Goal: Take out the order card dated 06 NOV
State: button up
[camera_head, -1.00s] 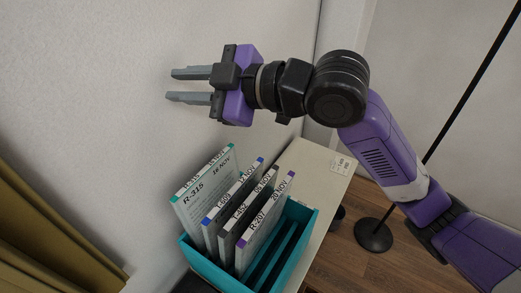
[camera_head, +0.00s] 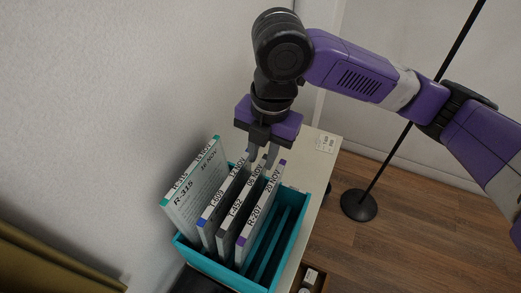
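The order card dated 06 NOV (camera_head: 229,228), labelled T-462 with dark grey corners, stands in the teal rack (camera_head: 299,218) between the blue-cornered T-609 card, 12 NOV (camera_head: 208,228), and the purple-cornered R-207 card, 20 NOV (camera_head: 246,236). My gripper (camera_head: 260,165) points down at the far top ends of these cards. Its two grey fingers are apart, with no card visibly clamped. The fingertips overlap the card tops in the picture; I cannot tell whether they straddle the 06 NOV card or touch it.
The teal-cornered R-315 card, 16 NOV (camera_head: 190,190), stands leftmost in the rack, near the wall. Empty slots lie at the rack's right. The rack is on a pale cabinet top (camera_head: 318,168) with a small label. A black pole stand (camera_head: 359,205) is on the floor at right.

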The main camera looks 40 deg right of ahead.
aim_at(260, 166)
jog(key=shift+w+a+f+p, duration=0.1)
jog(key=shift+w+f+p, duration=0.1)
jog(key=shift+f, duration=1.6)
jog(key=shift+w+a+f+p, duration=0.1)
jog(key=shift+w+f+p, duration=0.1)
jog(key=shift+f, duration=1.55)
jog(key=shift+c, duration=0.5)
grip_shut()
jog(key=shift+r+p, duration=2.05)
jog(key=shift+r, duration=1.15)
notch_tip(260, 166, up, 15)
jog(key=shift+f, duration=0.15)
